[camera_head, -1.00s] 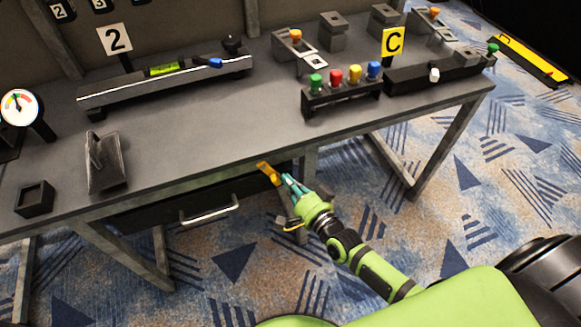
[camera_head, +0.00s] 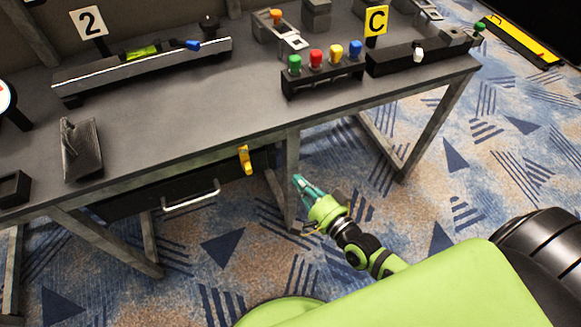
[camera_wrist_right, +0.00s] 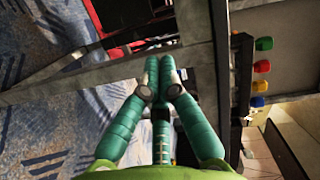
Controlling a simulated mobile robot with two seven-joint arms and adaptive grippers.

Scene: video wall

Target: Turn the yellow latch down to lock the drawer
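The yellow latch (camera_head: 246,160) is on the front under the table top, just right of the black drawer (camera_head: 140,192). It hangs close to upright, its long part pointing down. The drawer looks closed, with a silver handle (camera_head: 191,197) on its front. My right gripper (camera_head: 298,181) is to the right of the latch and a little lower, apart from it, near the table leg. In the right wrist view its teal fingers (camera_wrist_right: 161,72) meet at the tips with nothing between them. I cannot make out the latch there. My left gripper is not in view.
The grey table (camera_head: 160,130) carries a rail with sign 2 (camera_head: 90,22), a block with several coloured knobs (camera_head: 322,75) and a unit with sign C (camera_head: 376,20). A table leg (camera_head: 292,185) stands beside my right gripper. Open carpet lies in front.

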